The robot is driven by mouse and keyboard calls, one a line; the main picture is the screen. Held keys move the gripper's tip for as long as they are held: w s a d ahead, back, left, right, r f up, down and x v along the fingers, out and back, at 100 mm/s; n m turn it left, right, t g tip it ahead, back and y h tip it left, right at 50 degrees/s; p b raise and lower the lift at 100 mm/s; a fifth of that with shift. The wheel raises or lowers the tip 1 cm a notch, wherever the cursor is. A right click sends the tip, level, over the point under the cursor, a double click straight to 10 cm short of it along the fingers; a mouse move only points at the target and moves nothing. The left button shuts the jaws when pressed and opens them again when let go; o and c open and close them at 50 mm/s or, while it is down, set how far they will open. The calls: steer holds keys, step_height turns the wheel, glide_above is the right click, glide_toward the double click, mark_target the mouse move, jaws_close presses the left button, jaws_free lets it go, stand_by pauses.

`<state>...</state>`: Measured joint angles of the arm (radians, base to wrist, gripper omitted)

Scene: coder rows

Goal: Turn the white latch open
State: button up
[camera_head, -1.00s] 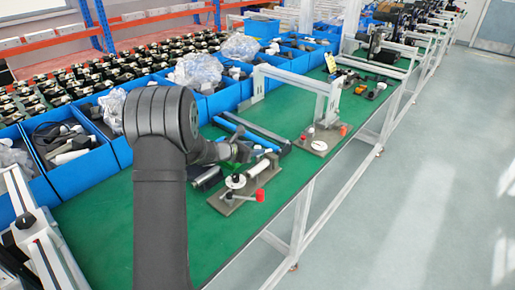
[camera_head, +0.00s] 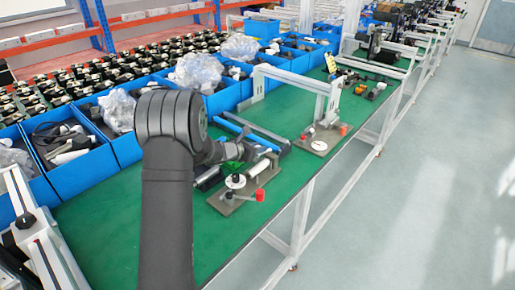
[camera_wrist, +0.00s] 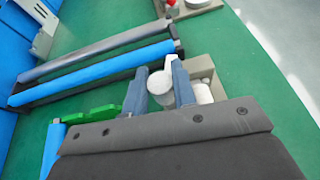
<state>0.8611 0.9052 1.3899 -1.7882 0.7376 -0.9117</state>
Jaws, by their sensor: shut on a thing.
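In the wrist view, the white latch (camera_wrist: 160,81) with its rounded end sits between the two blue-grey fingers of my gripper (camera_wrist: 160,88). The gripper is shut on it. A white round part (camera_wrist: 203,93) lies just right of the right finger, on a grey base plate (camera_wrist: 200,68). In the head view, my gripper (camera_head: 246,151) is at the far end of the fixture, whose grey plate (camera_head: 221,206) carries a white disc (camera_head: 235,181) and a red knob (camera_head: 260,195). The latch cannot be made out clearly there.
Blue (camera_wrist: 100,72) and grey bars lie beyond the gripper in the wrist view, with a green part (camera_wrist: 92,114) at left. Blue bins (camera_head: 82,171) line the bench's back. A second fixture (camera_head: 319,144) stands farther along. Green bench top is clear in front.

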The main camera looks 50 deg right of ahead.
steer(key=shift+d+r+n+t, duration=0.1)
steer(key=shift+r+n+t, duration=0.1)
steer(key=shift+n+t, duration=1.85)
steer(key=shift+t+y, duration=0.3)
steer(key=shift+t, duration=0.25)
steer(key=o, duration=1)
steer(key=shift+f, duration=0.1)
steer(key=v, duration=1.7)
steer(key=shift+a, duration=0.25)
steer(key=shift+d, duration=0.1)
steer(key=x, duration=1.7)
steer(key=shift+d+f, duration=0.1)
